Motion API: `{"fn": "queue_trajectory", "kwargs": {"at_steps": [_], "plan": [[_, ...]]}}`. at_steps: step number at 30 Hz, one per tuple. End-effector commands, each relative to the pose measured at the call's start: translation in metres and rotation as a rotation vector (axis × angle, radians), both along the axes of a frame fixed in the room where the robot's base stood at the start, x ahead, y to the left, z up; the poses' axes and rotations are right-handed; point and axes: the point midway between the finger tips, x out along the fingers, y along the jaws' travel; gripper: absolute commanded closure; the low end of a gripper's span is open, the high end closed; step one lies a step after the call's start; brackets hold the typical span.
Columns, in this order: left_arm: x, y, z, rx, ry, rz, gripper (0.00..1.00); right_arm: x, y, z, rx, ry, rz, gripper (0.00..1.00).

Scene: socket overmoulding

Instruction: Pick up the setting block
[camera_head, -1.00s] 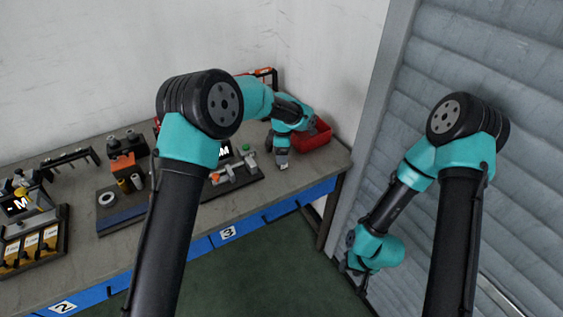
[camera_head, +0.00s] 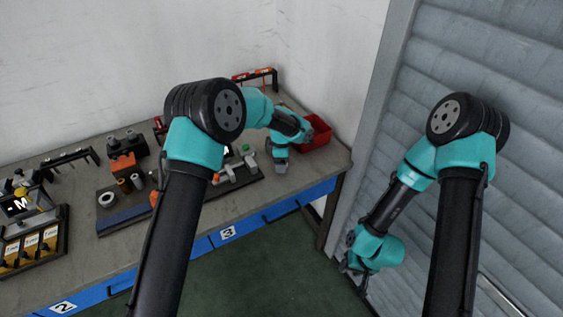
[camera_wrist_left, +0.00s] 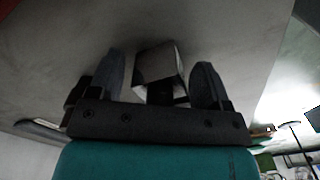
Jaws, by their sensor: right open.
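A small metallic cube, which looks like the setting block (camera_wrist_left: 158,68), stands between the fingers of my left gripper (camera_wrist_left: 160,62) in the left wrist view. The fingers are apart, and a gap shows on each side of the block. In the head view my left gripper (camera_head: 281,167) is low over the right end of the workbench, left of the red bin; the block cannot be made out there. My right gripper (camera_head: 354,270) is open and empty, right of the bench by the grey shutter.
The red bin (camera_head: 318,139) stands at the bench's back right corner. A black fixture (camera_head: 240,178) with orange and green parts lies just left of my left gripper. More fixtures and a white ring (camera_head: 106,199) stand farther left. Bare workbench (camera_head: 320,170) shows at the right end.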

Motion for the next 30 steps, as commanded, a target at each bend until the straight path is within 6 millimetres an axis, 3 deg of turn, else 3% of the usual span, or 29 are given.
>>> {"fn": "queue_trajectory", "kwargs": {"at_steps": [2,16,30], "plan": [[0.000,0.000,0.000,0.000,0.000,0.000,0.36,0.000,0.000,0.000,0.000,0.000,0.000,0.57],[0.000,0.000,0.000,0.000,0.000,0.000,0.81,0.000,0.000,0.000,0.000,0.000,0.000,0.57],[0.001,0.000,0.012,0.000,-0.002,0.000,0.82,0.000,0.000,0.000,0.000,0.000,0.000,0.57]]}}
